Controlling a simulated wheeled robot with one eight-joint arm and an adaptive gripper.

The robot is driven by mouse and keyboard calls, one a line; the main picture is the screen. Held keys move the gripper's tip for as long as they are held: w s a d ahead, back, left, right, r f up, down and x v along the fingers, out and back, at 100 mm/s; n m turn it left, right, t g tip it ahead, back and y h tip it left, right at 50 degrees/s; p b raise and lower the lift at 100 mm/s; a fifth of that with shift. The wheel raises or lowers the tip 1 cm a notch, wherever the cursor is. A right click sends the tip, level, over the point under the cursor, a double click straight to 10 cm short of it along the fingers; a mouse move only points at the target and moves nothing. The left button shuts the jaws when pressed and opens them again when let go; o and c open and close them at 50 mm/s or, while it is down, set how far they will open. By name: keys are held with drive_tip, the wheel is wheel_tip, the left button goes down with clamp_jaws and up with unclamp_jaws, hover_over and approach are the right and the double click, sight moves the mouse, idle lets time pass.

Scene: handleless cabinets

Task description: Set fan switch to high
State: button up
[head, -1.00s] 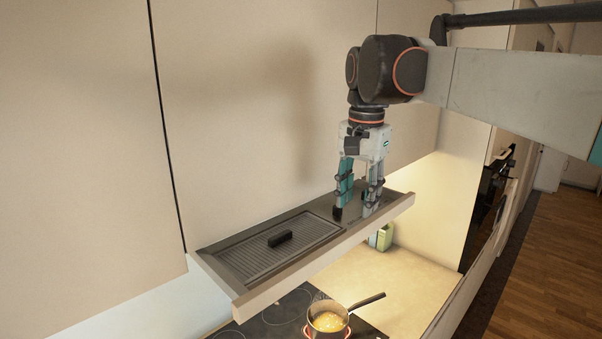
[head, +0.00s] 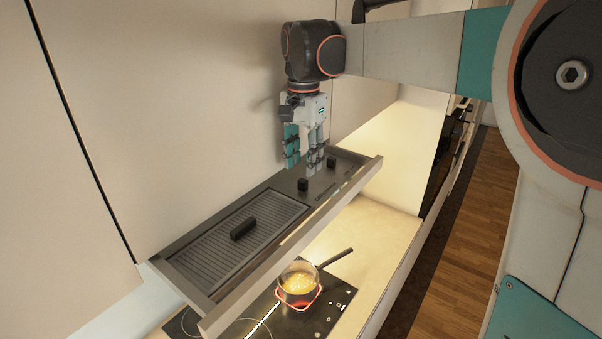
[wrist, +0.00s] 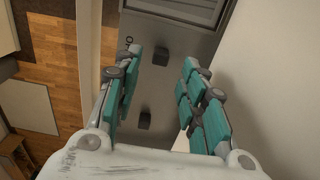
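The pulled-out range hood (head: 213,308) has a grey top panel with two small black switches. One switch (head: 303,185) is nearer the grille, and the other switch (head: 331,162) is nearer the far end. They also show in the wrist view, one near the grille (wrist: 161,55) and one closer to my palm (wrist: 145,120). Which is the fan switch, and its setting, I cannot tell. My gripper (head: 305,168) points down over the panel. In the wrist view, its fingers (wrist: 160,68) are spread, with the switches visible between them and nothing held.
A ribbed grille (head: 250,240) with a black handle (head: 244,228) fills the hood's near part. Below, a pan of yellow food (head: 299,280) sits on a glowing burner of the cooktop (head: 325,310). Tall cabinet fronts (head: 180,90) stand close behind my gripper.

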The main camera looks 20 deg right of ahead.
sight(303, 180)
drive_tip(key=shift+f+p, duration=0.3)
drive_tip(key=shift+f, duration=2.35)
drive_tip(key=shift+w, duration=0.1)
drive_tip(key=shift+c, duration=0.3)
clamp_jaws()
